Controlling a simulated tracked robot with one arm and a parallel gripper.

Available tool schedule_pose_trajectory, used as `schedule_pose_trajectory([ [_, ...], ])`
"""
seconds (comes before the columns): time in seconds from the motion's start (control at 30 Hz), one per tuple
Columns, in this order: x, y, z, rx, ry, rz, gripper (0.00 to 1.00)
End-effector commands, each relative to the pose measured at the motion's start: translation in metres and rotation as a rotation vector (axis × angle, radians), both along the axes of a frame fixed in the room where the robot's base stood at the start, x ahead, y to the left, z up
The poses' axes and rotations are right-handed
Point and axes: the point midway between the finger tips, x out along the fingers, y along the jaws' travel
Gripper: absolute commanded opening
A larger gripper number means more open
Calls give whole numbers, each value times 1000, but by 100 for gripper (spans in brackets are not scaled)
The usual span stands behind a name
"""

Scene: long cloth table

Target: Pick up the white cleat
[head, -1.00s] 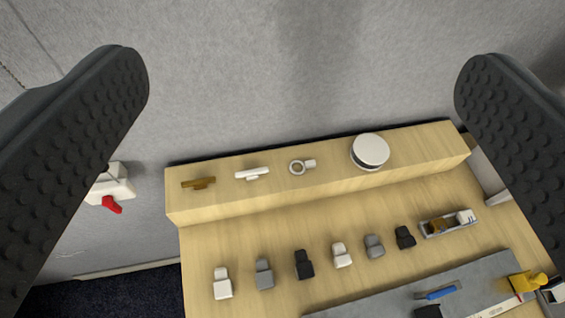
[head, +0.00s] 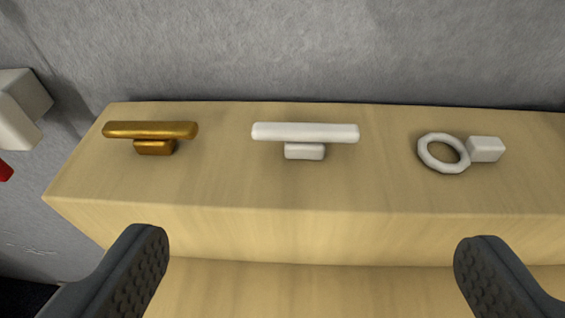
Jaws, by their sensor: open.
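The white cleat (head: 305,133) lies on top of the raised wooden ledge, in the upper middle of the head view. It has a long rounded bar with a short block base below it in the picture. My gripper (head: 311,250) is open, its two dark textured fingers wide apart at the lower left and lower right. The cleat appears above the gap between the fingertips, and nothing is between them. No contact with the cleat shows.
A brass-coloured cleat (head: 152,133) lies left of the white one. A white ring with a block (head: 443,153) lies to the right. A grey wall (head: 300,50) stands behind the wooden ledge (head: 230,225). A white and red object (head: 18,108) is at the left edge.

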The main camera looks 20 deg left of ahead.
Motion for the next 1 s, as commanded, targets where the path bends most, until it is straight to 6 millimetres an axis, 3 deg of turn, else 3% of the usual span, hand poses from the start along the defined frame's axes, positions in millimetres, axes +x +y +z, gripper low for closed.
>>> schedule_pose_trajectory([
  [0.5, 61, 11, -25, -2, 0, -1, 91],
  [0.83, 77, 14, -30, -2, 0, -2, 91],
  [1.0, 94, 18, -33, -2, -2, -2, 91],
])
